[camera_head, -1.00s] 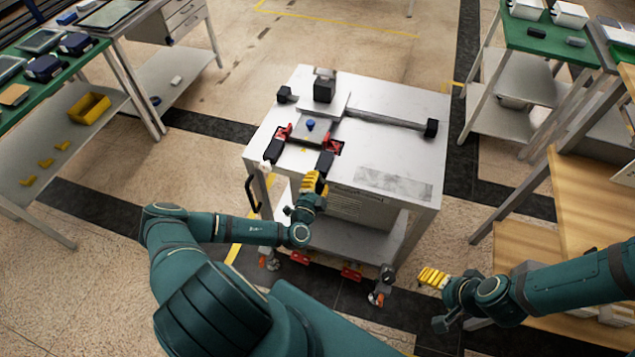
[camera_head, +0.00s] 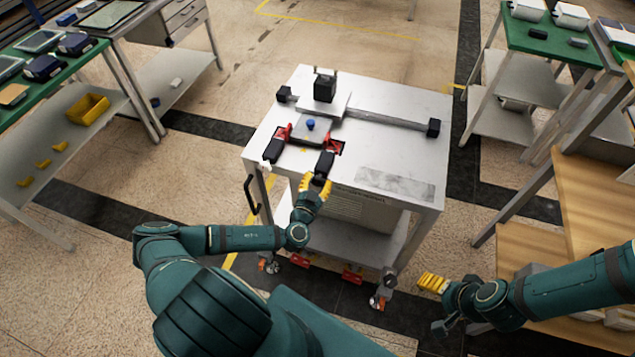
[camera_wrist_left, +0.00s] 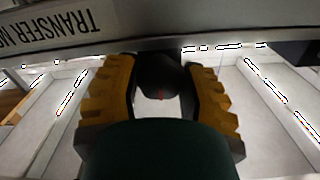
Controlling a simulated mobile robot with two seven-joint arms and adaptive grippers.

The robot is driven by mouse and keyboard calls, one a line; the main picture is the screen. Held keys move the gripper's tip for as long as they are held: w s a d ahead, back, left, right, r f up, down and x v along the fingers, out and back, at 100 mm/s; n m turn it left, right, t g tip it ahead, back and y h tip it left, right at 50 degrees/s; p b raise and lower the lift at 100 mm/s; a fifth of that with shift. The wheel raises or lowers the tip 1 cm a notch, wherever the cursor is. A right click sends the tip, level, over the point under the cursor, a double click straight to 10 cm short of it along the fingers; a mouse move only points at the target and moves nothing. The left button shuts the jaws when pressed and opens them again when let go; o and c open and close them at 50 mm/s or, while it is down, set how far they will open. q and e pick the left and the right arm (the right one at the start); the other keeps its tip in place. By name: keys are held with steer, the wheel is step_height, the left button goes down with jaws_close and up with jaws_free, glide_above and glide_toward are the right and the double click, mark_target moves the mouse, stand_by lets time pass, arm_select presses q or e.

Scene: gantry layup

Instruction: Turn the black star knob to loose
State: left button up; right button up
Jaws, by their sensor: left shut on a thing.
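The black star knob (camera_wrist_left: 160,76) is under the front edge of the cart top in the left wrist view, dark and partly in shadow. My left gripper (camera_wrist_left: 162,92) has its yellow ribbed fingers on either side of the knob and is shut on it. In the head view the left gripper (camera_head: 316,186) is at the cart's front edge, and the knob is mostly hidden there. My right gripper (camera_head: 434,300) is off the cart's front right corner, away from the knob; its opening is unclear.
The grey cart (camera_head: 395,187) carries a black block (camera_head: 325,88), red clamps, a blue knob (camera_head: 310,125) and a rail with black ends. A black handle (camera_head: 251,194) is on its left. Green-topped benches stand left and right, a wooden shelf (camera_head: 585,190) at right. Floor between is clear.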

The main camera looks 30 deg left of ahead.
arm_select(q)
steer(key=shift+r+n, duration=0.15)
steer(key=shift+n, duration=0.25)
steer(key=o, duration=1.2)
steer(key=shift+s, duration=0.35)
steer(key=v, duration=1.1)
steer(key=shift+d, duration=0.2)
steer(key=shift+s, duration=0.1)
